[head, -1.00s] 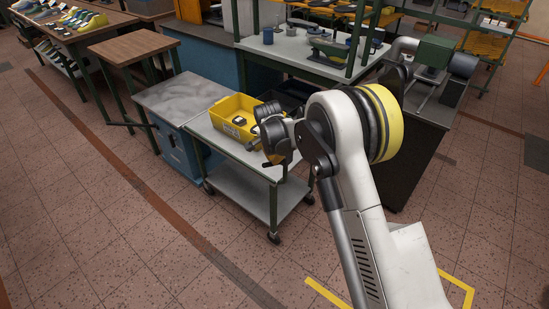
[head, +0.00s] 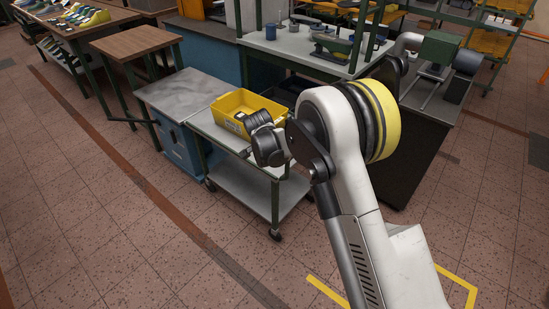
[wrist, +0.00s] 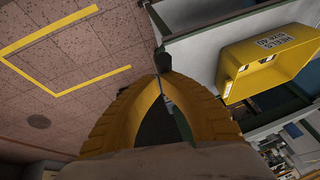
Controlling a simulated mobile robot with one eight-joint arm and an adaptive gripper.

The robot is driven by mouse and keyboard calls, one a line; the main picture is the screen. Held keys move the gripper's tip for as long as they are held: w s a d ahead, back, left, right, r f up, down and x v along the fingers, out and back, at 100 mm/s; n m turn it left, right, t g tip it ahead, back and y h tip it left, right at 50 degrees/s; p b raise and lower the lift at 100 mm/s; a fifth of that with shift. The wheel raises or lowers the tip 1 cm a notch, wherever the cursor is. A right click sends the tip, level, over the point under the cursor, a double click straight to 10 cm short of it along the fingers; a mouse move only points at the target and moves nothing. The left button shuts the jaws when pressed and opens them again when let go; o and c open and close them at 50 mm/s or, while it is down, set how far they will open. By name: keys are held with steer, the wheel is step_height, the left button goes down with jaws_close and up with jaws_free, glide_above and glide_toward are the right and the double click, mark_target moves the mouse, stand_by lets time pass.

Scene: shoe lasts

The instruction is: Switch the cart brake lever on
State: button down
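The cart (head: 242,190) is a low two-shelf trolley with grey shelves, green legs and black castors. Its top edge also shows in the wrist view (wrist: 205,23). A small black block (wrist: 180,61) sits by the cart edge, just beyond my fingertips. I cannot tell if it is the brake lever, and no lever shows clearly in the head view. My gripper (wrist: 160,80) has yellow ribbed fingers whose tips meet, with nothing seen held between them.
A yellow bin (head: 247,103) stands on the cart top and shows large in the wrist view (wrist: 270,60). A blue cabinet (head: 180,145) adjoins the cart's left. A workbench (head: 310,50) stands behind. Tiled floor in front is clear, with yellow floor marking (head: 327,290).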

step_height(320, 180, down, 6)
steer(key=s+a+h+b, duration=0.1)
steer(key=s+b, duration=0.1)
steer(key=b, duration=0.2)
steer(key=shift+a+f+t+b, duration=0.25)
steer(key=shift+t+b, duration=0.15)
stand_by(0.6)
